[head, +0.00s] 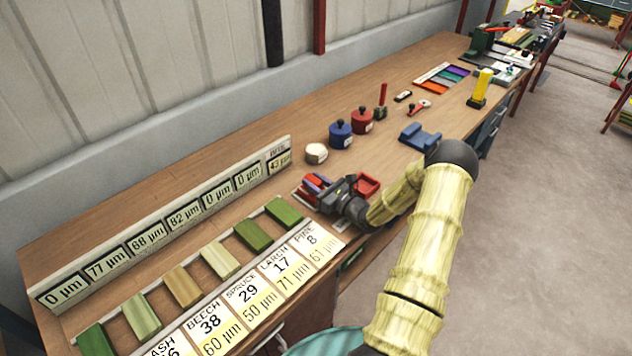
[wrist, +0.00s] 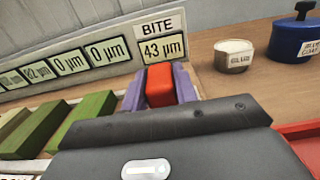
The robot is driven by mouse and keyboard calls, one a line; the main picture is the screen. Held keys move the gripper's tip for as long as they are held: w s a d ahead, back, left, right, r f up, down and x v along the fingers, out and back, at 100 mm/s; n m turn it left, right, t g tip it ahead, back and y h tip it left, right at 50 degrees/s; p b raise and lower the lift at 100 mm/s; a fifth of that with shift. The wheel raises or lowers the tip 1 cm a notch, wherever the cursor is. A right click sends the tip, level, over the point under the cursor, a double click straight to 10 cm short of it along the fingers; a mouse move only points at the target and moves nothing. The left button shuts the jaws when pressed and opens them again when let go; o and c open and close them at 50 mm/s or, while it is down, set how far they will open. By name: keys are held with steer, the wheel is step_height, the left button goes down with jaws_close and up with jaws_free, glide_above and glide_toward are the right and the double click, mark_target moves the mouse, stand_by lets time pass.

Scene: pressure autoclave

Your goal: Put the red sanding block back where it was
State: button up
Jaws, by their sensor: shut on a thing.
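The red sanding block (wrist: 160,86) sits between the two purple fingers of my gripper (wrist: 160,78) in the wrist view. My gripper is shut on it. In the head view my gripper (head: 316,184) is low over the bench, at the right end of the row of wooden blocks, with its dark body hiding part of that spot. A red tray (head: 368,184) lies just right of the gripper; its edge also shows in the wrist view (wrist: 302,132). I cannot tell whether the held block touches the surface below.
Behind stands a display board (head: 150,232) with a "BITE 43 µm" readout (wrist: 162,48). Green and tan blocks (head: 252,235) line the left, above wood-name cards (head: 280,270). A glue pot (head: 316,153), blue pot (head: 340,134) and red pot (head: 362,121) stand beyond; bare bench lies between.

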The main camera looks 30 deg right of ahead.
steer(key=shift+f, duration=0.2)
steer(key=o, duration=1.1)
steer(key=shift+r, duration=0.1)
steer(key=shift+c, duration=0.2)
steer(key=shift+r, duration=0.15)
steer(key=b+v, duration=0.2)
steer(key=v, duration=1)
steer(key=shift+b, duration=0.4)
